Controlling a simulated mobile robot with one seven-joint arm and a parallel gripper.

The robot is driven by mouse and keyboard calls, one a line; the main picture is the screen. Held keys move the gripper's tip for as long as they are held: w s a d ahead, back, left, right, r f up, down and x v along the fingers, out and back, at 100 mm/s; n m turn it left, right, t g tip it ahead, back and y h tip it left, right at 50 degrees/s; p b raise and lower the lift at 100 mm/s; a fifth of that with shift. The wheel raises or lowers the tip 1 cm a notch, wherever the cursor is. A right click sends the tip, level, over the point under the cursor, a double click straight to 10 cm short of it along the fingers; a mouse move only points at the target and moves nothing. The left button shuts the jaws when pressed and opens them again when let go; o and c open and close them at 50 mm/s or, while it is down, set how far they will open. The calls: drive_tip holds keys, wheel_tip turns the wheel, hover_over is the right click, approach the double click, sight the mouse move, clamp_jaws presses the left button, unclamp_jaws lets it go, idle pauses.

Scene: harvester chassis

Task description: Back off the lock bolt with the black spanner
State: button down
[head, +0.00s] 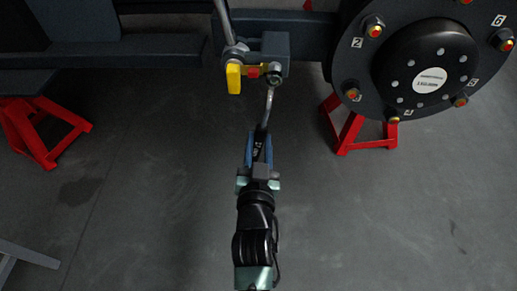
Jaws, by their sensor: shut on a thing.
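My gripper (260,148) is in the lower middle of the head view, its blue fingers shut on the dark handle of the spanner. The spanner (266,108) points up and away from me, with a bare grey, slightly bent shank. Its head is at the round end of the lock bolt (275,78), on the front of a grey block (275,47). The spanner head and bolt overlap here, and I cannot tell whether the head is fully seated on it. Part of the handle is hidden between the fingers.
A yellow tab (234,79) and a small red piece (252,71) sit just left of the bolt, below a grey rod (222,20). A large dark hub (425,60) with numbered bolts is at right. Red stands (366,129) support the chassis. The floor around my arm is clear.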

drive_tip(key=shift+w, duration=1)
drive_tip(key=shift+d+r+p, duration=0.1)
drive_tip(key=shift+r+p, duration=0.05)
drive_tip(key=shift+p, duration=0.3)
drive_tip(key=shift+d+p, duration=0.15)
drive_tip(key=shift+p, duration=0.2)
drive_tip(key=d+n+p, duration=0.2)
drive_tip(key=d+p, duration=0.1)
drive_tip(key=p, duration=0.2)
drive_tip(key=shift+f, duration=0.2)
